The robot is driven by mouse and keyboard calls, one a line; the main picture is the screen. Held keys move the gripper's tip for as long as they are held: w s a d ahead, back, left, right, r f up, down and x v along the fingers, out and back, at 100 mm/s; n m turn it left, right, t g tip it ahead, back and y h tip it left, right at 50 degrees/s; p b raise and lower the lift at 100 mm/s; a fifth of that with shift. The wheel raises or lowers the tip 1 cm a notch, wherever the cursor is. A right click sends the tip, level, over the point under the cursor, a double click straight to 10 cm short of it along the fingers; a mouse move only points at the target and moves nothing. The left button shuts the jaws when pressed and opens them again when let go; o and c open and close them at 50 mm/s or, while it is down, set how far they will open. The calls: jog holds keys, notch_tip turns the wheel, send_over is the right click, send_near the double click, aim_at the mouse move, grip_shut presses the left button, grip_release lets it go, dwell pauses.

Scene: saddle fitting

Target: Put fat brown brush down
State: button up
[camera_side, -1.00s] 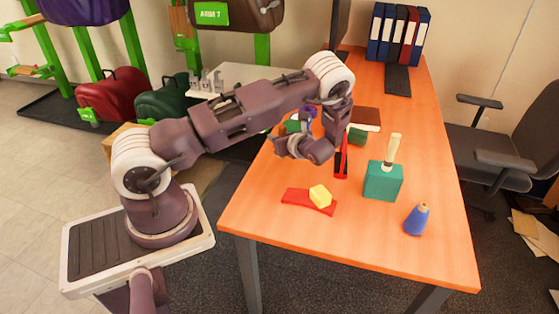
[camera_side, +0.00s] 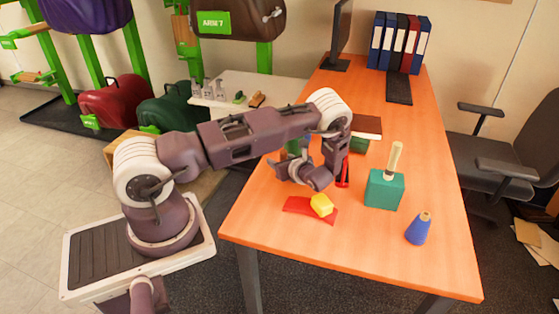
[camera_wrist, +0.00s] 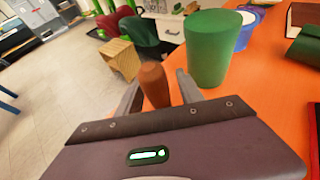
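In the wrist view, a rounded brown piece (camera_wrist: 153,84), likely the fat brown brush's handle, stands between my gripper's fingers (camera_wrist: 160,78). The two grey fingers are spread, and a narrow gap shows between the brown piece and the right finger. Contact on the left side is hard to tell. The brown piece's lower end is hidden behind the gripper body. In the side view, my gripper (camera_side: 284,168) is low over the left edge of the orange table (camera_side: 330,255), and the brush cannot be made out there.
A green cylinder (camera_wrist: 206,46) stands close to the right finger. The table's front strip is clear.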

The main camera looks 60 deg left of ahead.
jog(key=v, duration=1.2)
jog(key=s+d+r+n+g+h, duration=0.1)
jog(key=s+d+r+n+h, duration=0.2)
jog(key=r, duration=0.4)
jog(key=s+d+r+n+h, duration=0.1)
jog(key=d+r+n, duration=0.1)
jog(key=r+n, duration=0.4)
jog(key=s+d+r+n+t+h, duration=0.6)
jog(key=s+d+r+n+h, duration=0.3)
jog(key=s+d+r, duration=0.7)
jog(key=s+r, duration=0.1)
jog(key=s, duration=0.2)
jog(key=shift+t, duration=0.3)
jog(key=shift+d, duration=0.1)
